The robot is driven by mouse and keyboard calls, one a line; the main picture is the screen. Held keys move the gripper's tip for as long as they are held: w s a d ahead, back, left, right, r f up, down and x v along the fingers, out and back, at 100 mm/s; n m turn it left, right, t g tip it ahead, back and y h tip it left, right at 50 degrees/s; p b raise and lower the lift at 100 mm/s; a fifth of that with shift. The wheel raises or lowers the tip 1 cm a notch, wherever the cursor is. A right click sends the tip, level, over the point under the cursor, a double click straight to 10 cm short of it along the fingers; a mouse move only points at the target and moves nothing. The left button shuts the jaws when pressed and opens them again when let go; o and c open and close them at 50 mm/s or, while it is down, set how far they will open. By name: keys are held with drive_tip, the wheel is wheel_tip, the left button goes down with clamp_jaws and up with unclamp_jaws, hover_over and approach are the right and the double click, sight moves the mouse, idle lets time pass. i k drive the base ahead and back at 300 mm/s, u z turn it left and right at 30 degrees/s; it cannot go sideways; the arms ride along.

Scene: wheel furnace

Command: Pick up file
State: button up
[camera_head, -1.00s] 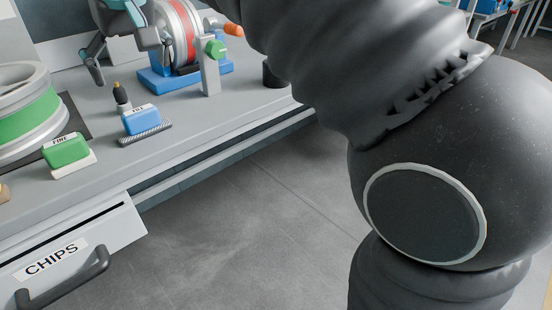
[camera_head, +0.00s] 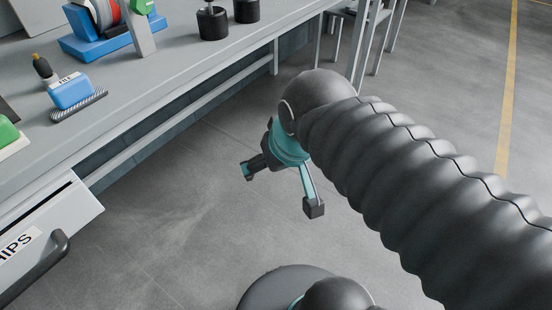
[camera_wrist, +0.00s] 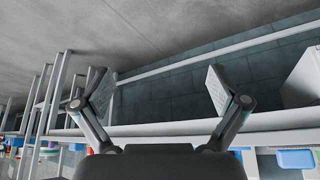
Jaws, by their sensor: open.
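My gripper (camera_head: 280,188) hangs open and empty over the floor, right of the workbench, in the head view. Its two fingers are spread wide in the wrist view (camera_wrist: 158,88), with nothing between them. A blue block (camera_head: 72,92) with a white label and a dark ridged underside sits on the bench at left. Its small label is hard to read. I cannot tell surely which of these is the file. Both are well left of my gripper.
The workbench (camera_head: 150,82) carries a blue wheel stand (camera_head: 95,42), dark cylinders (camera_head: 212,24) and a green block (camera_head: 8,132). An open drawer (camera_head: 60,225) with a dark handle juts out at lower left. Table legs (camera_head: 358,45) stand behind. Bare floor lies below my gripper.

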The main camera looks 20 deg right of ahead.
sight(72, 94)
drive_tip(key=z, duration=1.5)
drive_tip(key=k, duration=1.6)
drive_tip(key=u, duration=1.85)
drive_tip(key=i, duration=0.5)
drive_tip(key=u, duration=0.05)
